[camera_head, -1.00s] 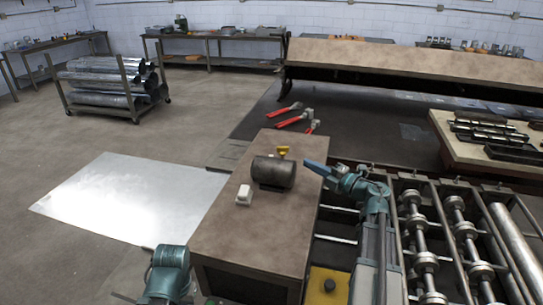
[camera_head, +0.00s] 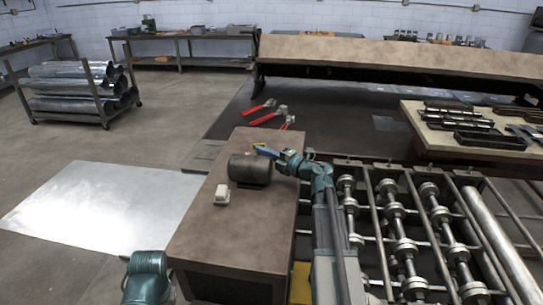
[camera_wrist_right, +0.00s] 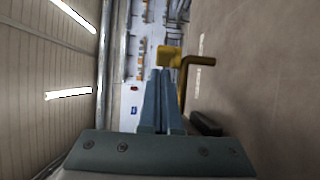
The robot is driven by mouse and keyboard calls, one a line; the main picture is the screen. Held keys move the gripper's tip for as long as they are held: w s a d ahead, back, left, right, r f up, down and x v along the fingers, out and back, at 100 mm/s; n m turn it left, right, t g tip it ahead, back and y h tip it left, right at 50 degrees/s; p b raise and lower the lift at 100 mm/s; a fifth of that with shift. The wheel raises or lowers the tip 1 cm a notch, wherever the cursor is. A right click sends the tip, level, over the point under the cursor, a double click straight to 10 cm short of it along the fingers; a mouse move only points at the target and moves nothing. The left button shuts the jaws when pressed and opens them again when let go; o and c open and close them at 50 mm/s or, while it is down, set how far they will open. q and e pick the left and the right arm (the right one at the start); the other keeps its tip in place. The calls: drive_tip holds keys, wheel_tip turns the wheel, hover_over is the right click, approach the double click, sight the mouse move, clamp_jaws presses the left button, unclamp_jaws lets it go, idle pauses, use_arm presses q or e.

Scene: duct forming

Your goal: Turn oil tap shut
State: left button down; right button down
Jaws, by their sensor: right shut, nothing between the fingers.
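The oil tank is a dark cylinder (camera_head: 249,169) lying on the brown bench. The yellow tap at its far side is mostly hidden behind my right gripper (camera_head: 262,151) in the head view. In the right wrist view, the yellow tap handle (camera_wrist_right: 168,56) and a bent brass-coloured pipe (camera_wrist_right: 196,66) show just beyond the fingertips. My right gripper (camera_wrist_right: 159,72) is shut and empty, its blue fingers together beside the handle; I cannot tell if they touch it. Only part of my left arm shows at the bottom left; its gripper is out of view.
A small white box (camera_head: 222,195) sits on the bench (camera_head: 225,235) in front of the tank. Red-handled tools (camera_head: 266,116) lie beyond the bench. A roller machine (camera_head: 400,235) stands close on the right. A bright metal sheet (camera_head: 95,212) lies on the floor at left.

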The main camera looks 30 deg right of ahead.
drive_tip(key=shift+w+a, duration=0.15)
drive_tip(key=shift+w, duration=0.15)
drive_tip(key=shift+w, duration=0.1)
drive_tip(key=shift+w, duration=0.25)
drive_tip(key=shift+a, duration=0.1)
drive_tip(key=shift+a+r, duration=0.1)
idle(0.3)
